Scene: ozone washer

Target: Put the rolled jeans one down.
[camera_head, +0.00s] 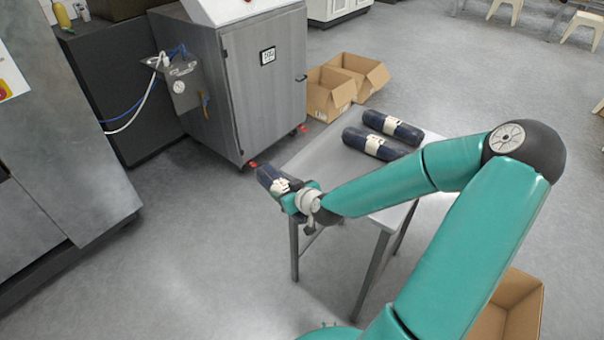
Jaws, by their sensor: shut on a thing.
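My gripper (290,196) is at the left edge of the small table (322,157). It is shut on a rolled jeans (268,176), a dark blue roll with a light band, which sticks out to the upper left of the jaws. The fingers are partly hidden by the gripper's own body and the roll. I cannot tell whether the roll touches the table. Two more rolled jeans lie on the far part of the table: one at the back (394,128) and one nearer (376,146), each with a pale band.
A grey metal cabinet (265,85) stands behind the table, left of two open cardboard boxes (328,94) (358,72). Another cardboard box (522,310) is on the floor at lower right. The left part of the tabletop is bare. Open floor lies left of the table.

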